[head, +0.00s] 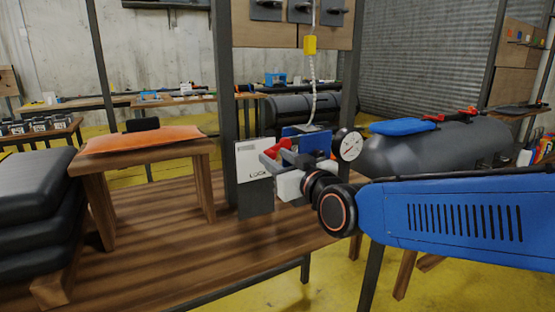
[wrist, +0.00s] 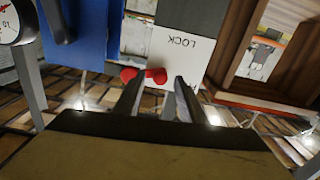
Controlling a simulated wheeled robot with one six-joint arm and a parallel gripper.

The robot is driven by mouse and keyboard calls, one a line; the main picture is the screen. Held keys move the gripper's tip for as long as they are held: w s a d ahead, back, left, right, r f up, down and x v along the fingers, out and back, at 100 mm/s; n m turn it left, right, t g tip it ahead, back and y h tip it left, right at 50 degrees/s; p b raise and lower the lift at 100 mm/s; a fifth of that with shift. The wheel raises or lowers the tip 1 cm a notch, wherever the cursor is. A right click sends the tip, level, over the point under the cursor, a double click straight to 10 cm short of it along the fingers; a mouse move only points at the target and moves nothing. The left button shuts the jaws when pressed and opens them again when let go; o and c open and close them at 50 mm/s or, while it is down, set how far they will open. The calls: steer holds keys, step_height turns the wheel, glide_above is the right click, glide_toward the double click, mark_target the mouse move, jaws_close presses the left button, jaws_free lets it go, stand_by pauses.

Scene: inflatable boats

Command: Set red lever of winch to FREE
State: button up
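The red lever (head: 272,151) sits at the front of the winch, beside a white plate (head: 252,158) marked LOCK. In the wrist view the red lever (wrist: 143,74) shows as two red knobs near the LOCK lettering. The winch has a blue body (head: 314,141). My gripper (head: 281,160) is at the lever. In the wrist view its two fingers (wrist: 157,84) stand apart, with the lever at their tips, nearer the left finger. Whether a finger touches the lever I cannot tell. No FREE marking is readable.
A round gauge (head: 348,145) is right of the winch, close to my wrist. A dark post (head: 226,90) rises behind the plate. A small wooden stand (head: 150,147) with an orange pad is on the left of the bench (head: 180,250). The bench front is clear.

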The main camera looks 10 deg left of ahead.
jaws_close()
steer(key=shift+r+m, duration=0.4)
steer(key=shift+m, duration=0.5)
steer(key=shift+r+m, duration=0.4)
steer(key=shift+m, duration=0.5)
jaws_free()
steer(key=shift+s, duration=0.1)
steer(key=v, duration=1.7)
steer(key=shift+s+d, duration=0.1)
steer(key=shift+d, duration=0.05)
